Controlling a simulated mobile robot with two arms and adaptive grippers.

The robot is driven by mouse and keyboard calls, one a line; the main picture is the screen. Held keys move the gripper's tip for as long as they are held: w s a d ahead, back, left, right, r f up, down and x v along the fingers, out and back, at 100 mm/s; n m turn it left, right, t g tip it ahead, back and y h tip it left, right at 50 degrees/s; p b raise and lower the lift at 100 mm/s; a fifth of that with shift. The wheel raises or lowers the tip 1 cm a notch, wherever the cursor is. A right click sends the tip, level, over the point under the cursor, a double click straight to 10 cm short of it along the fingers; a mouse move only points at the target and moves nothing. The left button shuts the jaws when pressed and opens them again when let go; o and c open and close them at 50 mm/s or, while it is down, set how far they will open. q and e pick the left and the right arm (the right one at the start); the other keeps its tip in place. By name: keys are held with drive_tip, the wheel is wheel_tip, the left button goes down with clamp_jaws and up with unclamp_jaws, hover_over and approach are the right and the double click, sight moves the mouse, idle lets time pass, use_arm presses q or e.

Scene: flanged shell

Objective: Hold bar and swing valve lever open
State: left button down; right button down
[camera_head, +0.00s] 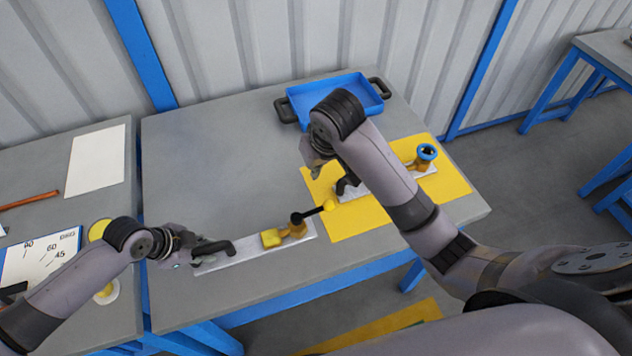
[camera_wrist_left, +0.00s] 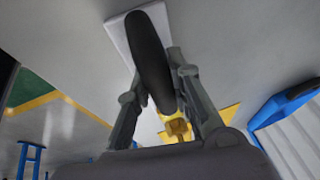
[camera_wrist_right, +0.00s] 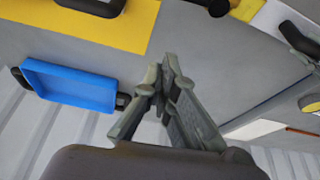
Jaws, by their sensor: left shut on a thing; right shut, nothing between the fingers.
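A pale metal plate (camera_head: 240,255) lies near the table's front edge. At its left end is a black bar handle (camera_head: 214,248), and at its right end a brass valve body (camera_head: 290,230) with a yellow block. A black lever (camera_head: 314,212) with a yellow tip points right from the valve, over the edge of the yellow mat. My left gripper (camera_head: 192,250) is shut on the bar; in the left wrist view the bar (camera_wrist_left: 152,60) lies between the fingers. My right gripper (camera_wrist_right: 164,70) is shut and empty above the table; in the head view my right arm partly hides it.
A yellow mat (camera_head: 350,222) carries a second plate with a black handle (camera_head: 346,184) and a brass fitting with a blue ring (camera_head: 426,153). A blue tray (camera_head: 300,105) with black handles stands at the back. The table's left rear is clear.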

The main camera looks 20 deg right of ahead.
sight(316, 210)
use_arm(q)
drive_tip(key=shift+d, duration=0.1)
use_arm(e)
wheel_tip(316, 210, down, 10)
drive_tip(key=shift+s, duration=0.25)
idle(0.4)
drive_tip(key=shift+f, duration=0.1)
drive_tip(key=shift+s+d+f, duration=0.1)
drive_tip(key=shift+s+d, duration=0.1)
drive_tip(key=shift+s, duration=0.6)
drive_tip(key=shift+w, duration=0.1)
